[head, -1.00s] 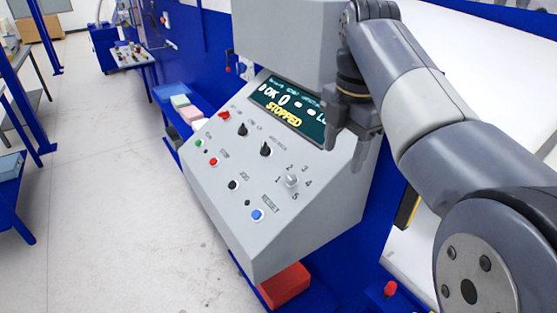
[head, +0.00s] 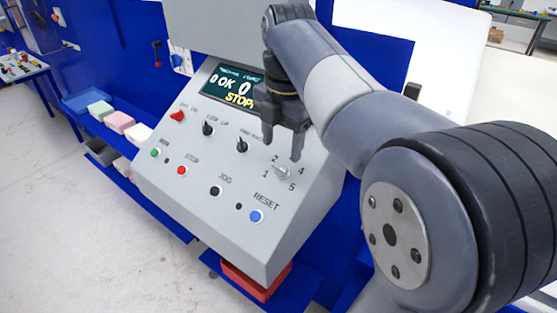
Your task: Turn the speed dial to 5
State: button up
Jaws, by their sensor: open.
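The speed dial (head: 281,172) is a small light grey knob on the sloped grey control panel (head: 240,265), with numbers 1 to 5 around it. The 1, 2, 4 and 5 show; the 3 is hidden behind a finger. The way the knob points is too small to tell surely. My gripper (head: 282,155) is open, fingers pointing down, just above and behind the dial in the picture. One finger overlaps the place by the 4. I cannot tell whether it touches the panel.
Near the dial are a blue RESET button (head: 256,216), a black JOG button (head: 215,191), a red STOP button (head: 182,170), a green button (head: 155,153), black knobs (head: 242,146) and a red switch (head: 177,117). Foam blocks (head: 119,122) lie left of the panel.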

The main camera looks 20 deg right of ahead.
aim_at(281, 167)
notch_tip(281, 167, down, 5)
jog(key=shift+w+a+f, duration=0.1)
jog(key=shift+f, duration=0.05)
jog(key=c, duration=1)
jog(key=shift+f+m+t+b, duration=0.1)
jog(key=shift+m+t+b, duration=0.4)
jog(key=shift+m+b, duration=0.3)
jog(key=shift+s+m+t+y+b, duration=0.2)
jog(key=shift+m+t+y+b, duration=0.3)
jog(key=shift+m, duration=0.6)
